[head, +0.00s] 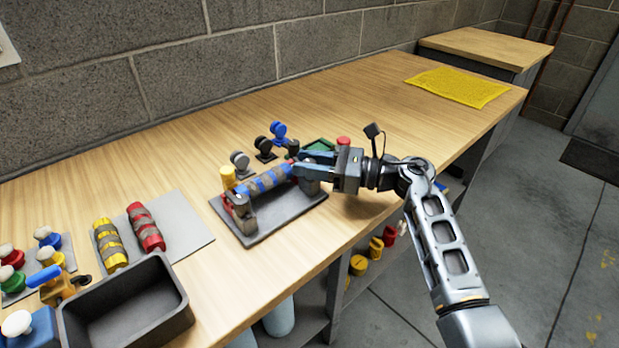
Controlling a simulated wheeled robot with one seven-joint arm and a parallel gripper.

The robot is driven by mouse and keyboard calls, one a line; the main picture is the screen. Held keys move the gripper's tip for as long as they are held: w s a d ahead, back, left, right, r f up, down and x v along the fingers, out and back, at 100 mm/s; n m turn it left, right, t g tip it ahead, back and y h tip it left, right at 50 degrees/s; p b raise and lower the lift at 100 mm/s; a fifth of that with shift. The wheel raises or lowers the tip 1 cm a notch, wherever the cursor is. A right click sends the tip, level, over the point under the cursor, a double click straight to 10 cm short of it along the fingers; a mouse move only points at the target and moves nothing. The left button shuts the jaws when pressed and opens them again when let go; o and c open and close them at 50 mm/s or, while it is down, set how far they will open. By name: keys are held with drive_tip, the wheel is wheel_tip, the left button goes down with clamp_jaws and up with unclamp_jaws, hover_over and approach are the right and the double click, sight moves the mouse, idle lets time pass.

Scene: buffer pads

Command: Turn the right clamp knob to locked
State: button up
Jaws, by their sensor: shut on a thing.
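A dark grey fixture plate (262,232) lies on the bench. It carries a blue and grey banded roller (264,183) between a left clamp block (241,212) and a right clamp at the roller's far end. My gripper (299,166) comes in from the right, with its fingers at that right end. The fingers are shut on the right clamp knob, which they mostly hide, so I cannot tell its turn angle. A small yellow knob (228,177) stands at the left end of the fixture.
Several round-headed knobs (279,132) stand just behind the fixture. A grey mat (190,236) with a yellow banded roller (109,242) and a red one (146,227), plus an empty dark bin (171,328), are left.

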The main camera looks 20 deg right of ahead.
drive_tip(key=shift+f+n+g+y+b, duration=0.15)
drive_tip(key=shift+n+g+y+b, duration=0.75)
drive_tip(key=shift+g+b, duration=0.45)
drive_tip(key=o, duration=0.9)
drive_tip(key=shift+b+v, duration=0.45)
drive_tip(key=shift+v, duration=3.45)
